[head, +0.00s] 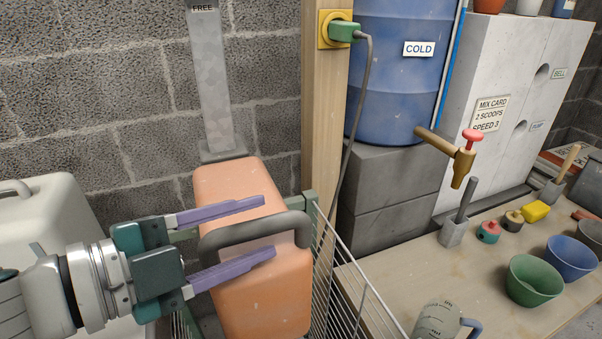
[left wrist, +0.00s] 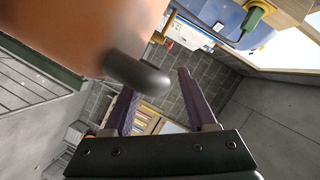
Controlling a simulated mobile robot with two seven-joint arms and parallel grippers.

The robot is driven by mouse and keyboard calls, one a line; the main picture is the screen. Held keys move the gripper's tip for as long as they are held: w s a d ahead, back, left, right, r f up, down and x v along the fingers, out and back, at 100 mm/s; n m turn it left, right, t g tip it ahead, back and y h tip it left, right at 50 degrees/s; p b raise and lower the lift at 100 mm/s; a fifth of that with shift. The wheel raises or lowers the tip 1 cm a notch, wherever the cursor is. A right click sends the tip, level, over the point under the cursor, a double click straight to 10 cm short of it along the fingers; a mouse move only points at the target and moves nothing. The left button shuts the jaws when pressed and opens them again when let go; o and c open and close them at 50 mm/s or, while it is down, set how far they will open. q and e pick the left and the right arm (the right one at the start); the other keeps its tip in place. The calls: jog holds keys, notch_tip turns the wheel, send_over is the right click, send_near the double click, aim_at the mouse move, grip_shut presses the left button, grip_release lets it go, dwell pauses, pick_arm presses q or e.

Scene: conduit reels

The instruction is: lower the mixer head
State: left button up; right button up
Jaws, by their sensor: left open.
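The mixer head (head: 262,283) is a rounded orange block with a dark grey bar handle (head: 250,232) across its near face. It stands raised in the lower middle of the head view. My left gripper (head: 269,226) comes in from the left with its purple fingers open, one above and one below the handle in that picture. In the left wrist view the orange body (left wrist: 65,30) fills the upper left and the handle's rounded end (left wrist: 140,76) shows close to the fingertips (left wrist: 158,82). I cannot tell whether the fingers touch it. My right gripper is out of view.
A wire rack (head: 345,275) stands right of the mixer head. A bench (head: 400,270) holds a green bowl (head: 533,282), a blue bowl (head: 571,258) and a clear jug (head: 437,322). A blue barrel (head: 398,85) and a wooden post (head: 322,120) stand behind.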

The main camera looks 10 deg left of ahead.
pick_arm(q)
jog(key=shift+w+d+f, duration=0.1)
jog(key=shift+w+d, duration=0.3)
jog(key=shift+w, duration=0.05)
grip_shut()
dwell(1.2)
